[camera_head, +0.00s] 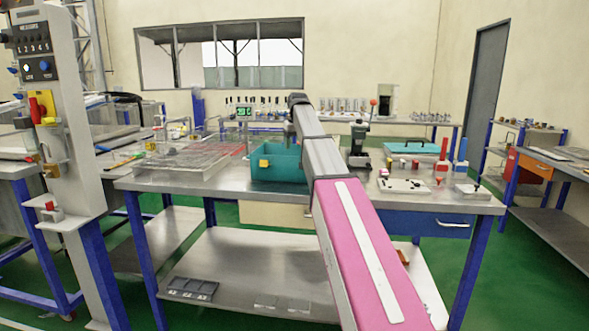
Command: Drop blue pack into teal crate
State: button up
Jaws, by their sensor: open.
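The teal crate (262,174) stands on the metal workbench, left of my arm, with a yellow tag on its front. My arm reaches forward over the bench and bends down at its far end. My gripper (291,137) hangs small and dark at the crate's back right, above or behind its rim; I cannot tell which. Its jaws are open, though the fingertips are hard to make out. I cannot make out the blue pack for sure; the crate's inside is mostly hidden by its front wall and my arm.
Clear trays (187,158) lie left of the crate. A dark press-like stand (359,145) is right of my arm. A teal flat case (412,147), red-and-blue upright parts (461,152) and a pale plate (404,186) lie further right. The bench's front edge is mostly clear.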

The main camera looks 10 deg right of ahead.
notch_tip(320, 180, up, 11)
jog(key=s, duration=0.1)
jog(key=shift+s+d+f, duration=0.15)
jog(key=shift+s, duration=0.15)
jog(key=shift+s, duration=0.1)
